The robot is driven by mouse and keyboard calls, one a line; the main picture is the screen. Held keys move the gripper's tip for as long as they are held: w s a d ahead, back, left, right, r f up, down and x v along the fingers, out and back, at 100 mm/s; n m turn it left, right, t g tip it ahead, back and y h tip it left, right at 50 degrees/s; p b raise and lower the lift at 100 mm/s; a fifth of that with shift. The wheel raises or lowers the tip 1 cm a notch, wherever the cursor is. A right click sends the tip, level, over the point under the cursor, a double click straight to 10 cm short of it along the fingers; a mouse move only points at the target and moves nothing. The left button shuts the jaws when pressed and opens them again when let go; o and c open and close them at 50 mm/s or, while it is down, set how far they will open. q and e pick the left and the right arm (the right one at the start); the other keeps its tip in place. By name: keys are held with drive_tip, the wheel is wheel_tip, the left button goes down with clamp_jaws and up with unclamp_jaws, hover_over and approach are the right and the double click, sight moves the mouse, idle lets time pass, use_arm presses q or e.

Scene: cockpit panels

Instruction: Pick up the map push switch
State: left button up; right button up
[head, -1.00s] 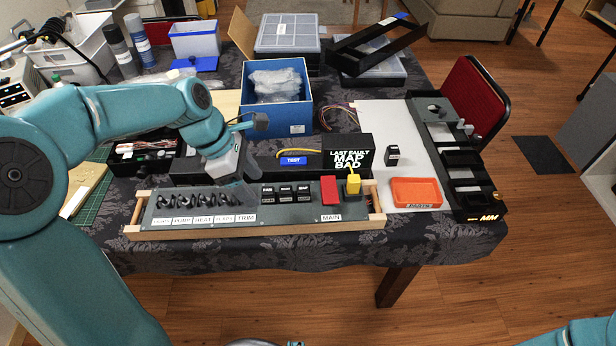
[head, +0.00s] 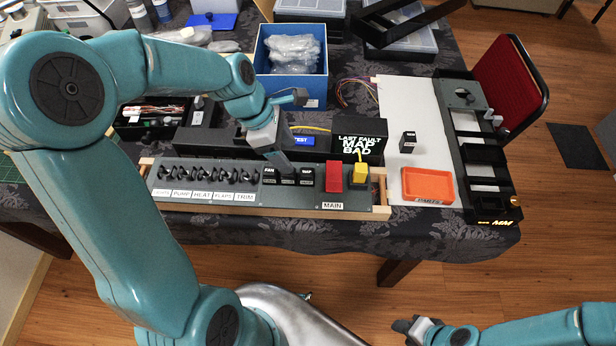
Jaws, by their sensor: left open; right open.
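The panel (head: 240,203) lies along the table's front edge. It carries three black push switches right of a row of toggles. The leftmost reads FAN (head: 269,174); the right one appears to be the map push switch (head: 306,176). The middle switch is partly covered by my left gripper (head: 286,166), whose tips are just above it; contact cannot be told. The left gripper is open and empty. A loose black switch (head: 408,142) stands on the white board (head: 390,110); its label is too small to read. My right gripper (head: 403,325) is open, below the table edge.
A display box (head: 358,143) behind the panel reads LAST FAULT MAP BAD. A red cover (head: 333,177) and a yellow switch (head: 360,172) sit right of the push switches. An orange parts tray (head: 427,184) and a black rack (head: 484,170) stand at the right. A blue bin (head: 291,70) stands behind.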

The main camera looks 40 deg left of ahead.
sight(304, 172)
use_arm(q)
drive_tip(key=x, duration=0.3)
drive_tip(key=shift+d+r, duration=0.1)
drive_tip(key=shift+d, duration=0.05)
drive_tip(key=x, duration=0.5)
drive_tip(key=shift+w, duration=0.3)
drive_tip(key=shift+s, duration=0.1)
drive_tip(key=c, duration=1.1)
